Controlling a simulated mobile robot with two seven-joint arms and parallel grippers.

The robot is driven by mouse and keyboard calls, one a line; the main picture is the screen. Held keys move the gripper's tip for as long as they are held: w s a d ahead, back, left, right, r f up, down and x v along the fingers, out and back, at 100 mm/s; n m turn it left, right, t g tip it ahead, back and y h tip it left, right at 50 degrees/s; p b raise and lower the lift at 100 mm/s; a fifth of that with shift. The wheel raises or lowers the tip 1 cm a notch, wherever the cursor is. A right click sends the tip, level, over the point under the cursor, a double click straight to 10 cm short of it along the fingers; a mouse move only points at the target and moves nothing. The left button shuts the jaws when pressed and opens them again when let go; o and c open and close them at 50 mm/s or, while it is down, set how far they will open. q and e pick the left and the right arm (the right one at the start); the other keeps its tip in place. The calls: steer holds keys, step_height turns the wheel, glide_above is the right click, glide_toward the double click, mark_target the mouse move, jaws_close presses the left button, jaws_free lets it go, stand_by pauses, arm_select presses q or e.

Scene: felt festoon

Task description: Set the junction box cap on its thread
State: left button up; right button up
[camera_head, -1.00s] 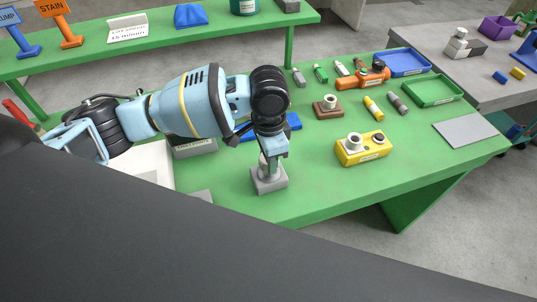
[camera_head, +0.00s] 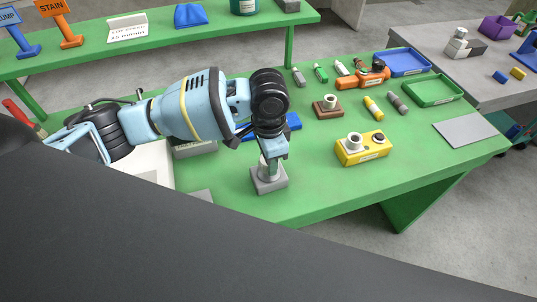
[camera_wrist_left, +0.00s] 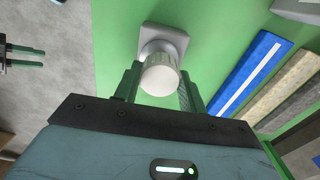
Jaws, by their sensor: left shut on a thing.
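The grey junction box (camera_head: 270,184) stands on the green table's near side, with its square base and round neck upright. It also shows in the left wrist view (camera_wrist_left: 174,36). My left gripper (camera_head: 270,153) is right above it, pointing down, shut on the pale ribbed cap (camera_wrist_left: 160,76). In the left wrist view the cap sits between the two fingers, in line with the box's neck, and hides most of it. I cannot tell whether the cap touches the thread. My right gripper (camera_wrist_left: 44,59) shows at the left wrist view's left edge, fingers apart and empty.
A yellow box (camera_head: 361,149) with round fittings stands right of the junction box. A brown block (camera_head: 328,107), an orange part (camera_head: 363,77), a blue tray (camera_head: 403,63) and a green tray (camera_head: 434,90) lie farther back. The table between the junction box and the yellow box is clear.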

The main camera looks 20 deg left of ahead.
arm_select(q)
steer(key=shift+f, duration=1.05)
steer(key=o, duration=1)
steer(key=shift+o, duration=0.2)
steer(key=shift+r, duration=0.1)
step_height(320, 180, up, 8)
steer(key=shift+f, duration=0.2)
arm_select(e)
steer(key=shift+s+f, duration=0.1)
